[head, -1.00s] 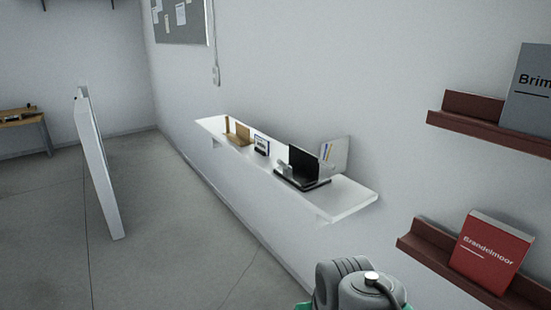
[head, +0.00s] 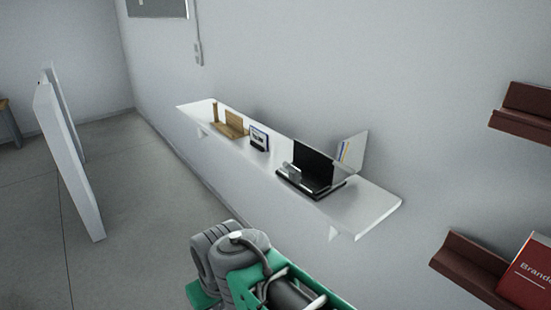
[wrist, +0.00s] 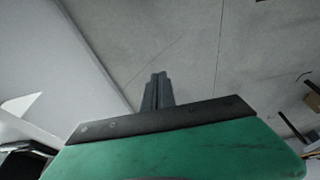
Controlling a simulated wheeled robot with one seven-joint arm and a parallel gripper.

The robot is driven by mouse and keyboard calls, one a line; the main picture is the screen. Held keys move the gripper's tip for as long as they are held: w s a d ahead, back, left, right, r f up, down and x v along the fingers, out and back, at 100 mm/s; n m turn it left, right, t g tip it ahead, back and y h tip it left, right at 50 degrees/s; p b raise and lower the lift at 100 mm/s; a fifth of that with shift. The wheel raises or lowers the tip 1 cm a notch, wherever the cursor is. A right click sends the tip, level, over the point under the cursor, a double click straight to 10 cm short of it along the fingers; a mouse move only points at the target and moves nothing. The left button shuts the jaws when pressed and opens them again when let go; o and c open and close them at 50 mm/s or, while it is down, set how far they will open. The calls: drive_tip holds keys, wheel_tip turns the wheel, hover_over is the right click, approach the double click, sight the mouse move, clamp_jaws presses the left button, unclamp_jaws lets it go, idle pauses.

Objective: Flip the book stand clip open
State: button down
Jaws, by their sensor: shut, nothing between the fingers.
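A black stand (head: 313,168) with a dark upright back and a flat base sits on the white wall shelf (head: 370,208) in the head view. It looks like the book stand. A small light grey piece at its left front may be the clip; its position is too small to tell. My gripper (wrist: 158,90) shows in the wrist view with its fingers together, empty, over the floor and apart from the stand. In the head view only my green and grey arm shows, below and left of the shelf; the fingertips are hidden.
A wooden holder (head: 232,124) and a small framed item (head: 259,138) stand left of the black stand. A white booklet (head: 350,152) leans behind it. Red-brown ledges (head: 470,265) are on the right wall. A white panel (head: 70,160) stands left; floor between is open.

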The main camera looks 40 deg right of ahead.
drive_tip(key=shift+s+d, duration=0.1)
drive_tip(key=w+d+r+m+t+y+b, duration=0.1)
drive_tip(key=w+d+m+t+b, duration=0.15)
drive_tip(key=w+d, duration=0.65)
drive_tip(key=w+d+r+m+t+y+b, duration=0.1)
drive_tip(key=w+d+t+b, duration=0.3)
drive_tip(key=w, duration=0.9)
drive_tip(key=d+r+m+t+h+b, duration=0.1)
drive_tip(key=d+r+m+t, duration=0.15)
drive_tip(key=d, duration=0.75)
drive_tip(key=d+r+m+t, duration=0.1)
drive_tip(key=d+t, duration=0.2)
drive_tip(key=d, duration=0.6)
drive_tip(key=s+d+r+m+t+h, duration=0.1)
drive_tip(key=s+d+r+t, duration=0.1)
drive_tip(key=d, duration=0.3)
drive_tip(key=s+d+r+m+t+h+b, duration=0.1)
drive_tip(key=s+d+r+m, duration=0.1)
drive_tip(key=s+d, duration=0.3)
drive_tip(key=shift+d+t, duration=0.4)
drive_tip(key=shift+d, duration=0.4)
drive_tip(key=shift+w, duration=0.1)
